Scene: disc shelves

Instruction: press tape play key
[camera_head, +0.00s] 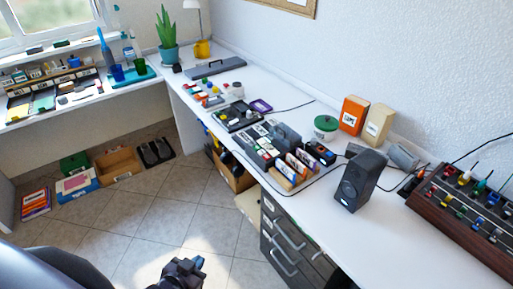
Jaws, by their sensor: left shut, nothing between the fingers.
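My left gripper (192,264) is at the bottom of the head view, low in front of the tiled floor. It is shut and empty, well away from the desk and touching nothing there. A dark device with small light and red parts (258,146) lies near the front edge of the long desk. It may be the tape player, but it is too small to tell, and no play key can be made out. A grey block-like thing (286,136) stands just behind it. My right gripper is not in view.
The white desk (385,238) runs along the wall, with drawers (285,243) below. A black speaker (359,180), orange box (353,114), green-lidded tub (325,127) and wooden panel with coloured knobs (462,215) stand on it. The floor (130,217) is clear; an open carton (118,163) lies farther back.

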